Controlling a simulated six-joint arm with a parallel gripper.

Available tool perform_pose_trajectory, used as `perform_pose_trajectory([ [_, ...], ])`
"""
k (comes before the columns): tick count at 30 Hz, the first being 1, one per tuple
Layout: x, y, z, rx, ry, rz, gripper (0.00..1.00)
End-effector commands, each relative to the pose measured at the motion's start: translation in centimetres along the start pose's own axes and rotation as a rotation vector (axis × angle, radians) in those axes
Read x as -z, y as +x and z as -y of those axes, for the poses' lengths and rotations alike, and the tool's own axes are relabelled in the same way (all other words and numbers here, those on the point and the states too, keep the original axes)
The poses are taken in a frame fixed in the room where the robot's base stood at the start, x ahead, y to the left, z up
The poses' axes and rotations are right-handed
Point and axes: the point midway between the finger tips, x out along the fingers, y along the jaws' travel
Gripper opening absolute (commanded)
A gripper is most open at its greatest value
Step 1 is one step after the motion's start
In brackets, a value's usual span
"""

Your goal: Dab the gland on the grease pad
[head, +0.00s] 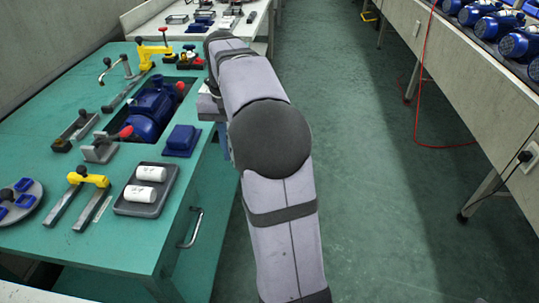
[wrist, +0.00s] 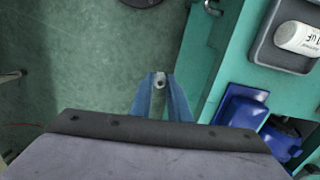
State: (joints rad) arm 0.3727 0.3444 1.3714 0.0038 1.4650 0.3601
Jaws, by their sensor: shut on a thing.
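In the wrist view, my gripper (wrist: 160,98) has its two blue fingers close together on a small grey piece with a round hole in its end, which looks like the gland (wrist: 159,82). It hangs over the green floor, beside the bench edge and touching nothing else. I cannot tell for sure which thing is the grease pad. A blue square block (head: 182,140) lies on the bench near its right edge, also in the wrist view (wrist: 240,108).
The green bench (head: 120,235) carries a blue motor (head: 150,108) in a recess, a grey tray (head: 122,208) with two white cylinders, yellow-handled clamps (head: 88,178) and a round grey dish (head: 33,207) with blue pieces. A drawer handle (head: 194,228) juts from its side. The aisle floor is clear.

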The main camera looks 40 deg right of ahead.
Motion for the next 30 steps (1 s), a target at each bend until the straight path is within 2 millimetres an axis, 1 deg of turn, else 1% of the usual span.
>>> perform_pose_trajectory([
  [1, -0.3, -2.4, 2.2, -0.001, -0.01, 0.003, 0.0],
  [2, -0.6, -3.0, 3.4, -0.002, -0.011, 0.007, 0.0],
  [3, -0.9, -3.9, 4.9, -0.003, -0.014, 0.01, 0.0],
  [5, -1.7, -5.2, 7.2, -0.005, -0.021, 0.016, 0.0],
  [6, -2.2, -5.9, 8.7, -0.007, -0.026, 0.02, 0.0],
  [10, -4.5, -7.7, 13.4, -0.012, -0.055, 0.031, 0.0],
  [14, -7.5, -8.8, 17.6, -0.02, -0.101, 0.042, 0.0],
  [15, -8.6, -8.9, 18.8, -0.022, -0.117, 0.045, 0.0],
  [17, -10.2, -9.2, 20.4, -0.025, -0.142, 0.05, 0.0],
  [20, -13.3, -9.4, 23.0, -0.032, -0.188, 0.058, 0.0],
  [21, -14.6, -9.4, 23.9, -0.035, -0.208, 0.062, 0.0],
  [23, -16.6, -9.5, 25.2, -0.039, -0.236, 0.066, 0.0],
  [24, -18.0, -9.5, 25.9, -0.042, -0.256, 0.069, 0.0],
  [26, -20.1, -9.6, 27.0, -0.046, -0.286, 0.072, 0.0],
  [27, -21.6, -9.7, 27.6, -0.05, -0.305, 0.075, 0.0],
  [29, -23.8, -9.7, 28.5, -0.054, -0.335, 0.08, 0.0],
  [30, -25.4, -9.7, 29.0, -0.057, -0.354, 0.083, 0.0],
])
